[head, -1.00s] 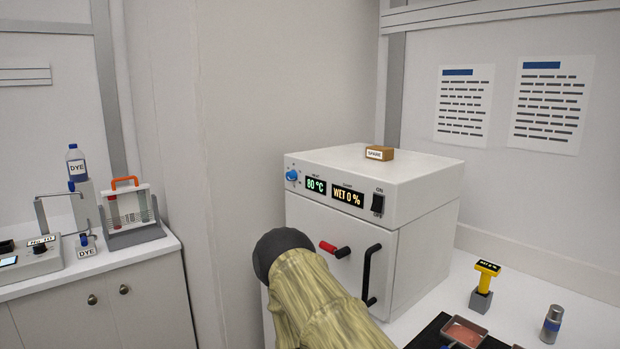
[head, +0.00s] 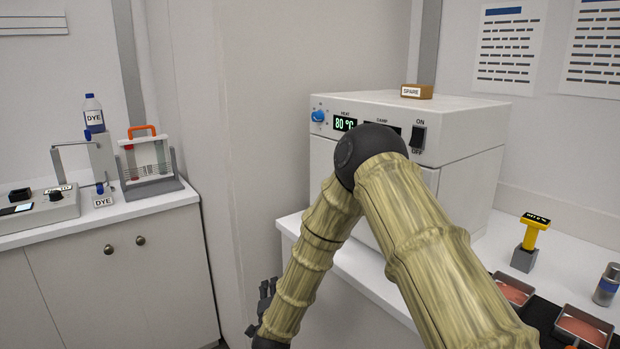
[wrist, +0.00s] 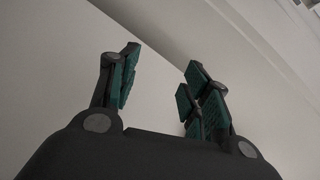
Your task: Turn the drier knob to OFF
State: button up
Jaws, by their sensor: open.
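The drier (head: 470,165) is a white box on the counter at the right in the head view. Its blue knob (head: 318,116) is at the upper left of the front panel, beside a green display (head: 345,124) reading 80 °C. I cannot read the marks around the knob. A black ON/OFF switch (head: 418,137) is at the panel's right. My arm hides the second display and much of the drier door. My gripper (head: 266,293) hangs low at the left of the drier's counter, well below the knob. In the wrist view my gripper (wrist: 160,85) is open and empty, before a plain pale surface.
A SPARE block (head: 416,91) sits on the drier. A yellow-handled meter (head: 530,240), a grey cylinder (head: 607,285) and trays of pink powder (head: 583,327) are at the right. A left counter (head: 120,222) holds dye bottles and a tube rack (head: 150,165).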

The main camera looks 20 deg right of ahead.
jog(key=w+r+m+t+h+b, duration=0.3)
jog(key=w+r+m+h, duration=0.35)
jog(key=r, duration=0.75)
jog(key=m+g+h+b, duration=0.45)
jog(key=m+h, duration=0.35)
jog(key=m, duration=0.9)
send_near(314, 118)
jog(key=w+a+f, duration=0.5)
jog(key=f, duration=0.5)
jog(key=s+d+r+m+g+h+b, duration=0.25)
jog(key=r+m+g, duration=0.35)
jog(key=r+m, duration=0.3)
jog(key=shift+t+h, duration=0.25)
jog(key=shift+h, duration=0.05)
jog(key=p+x, duration=0.1)
jog(key=x, duration=0.1)
jog(key=p+x, duration=0.2)
jog(key=x, duration=0.1)
jog(key=p+x, duration=0.1)
jog(key=x, duration=0.1)
jog(key=shift+s+d+r+p, duration=0.15)
jog(key=shift+s+r+p, duration=0.15)
jog(key=shift+r, duration=0.2)
jog(key=shift+p+x, duration=1)
jog(key=shift+x, duration=0.05)
jog(key=shift+f, duration=0.1)
jog(key=shift+c, duration=0.2)
jog(key=c, duration=1)
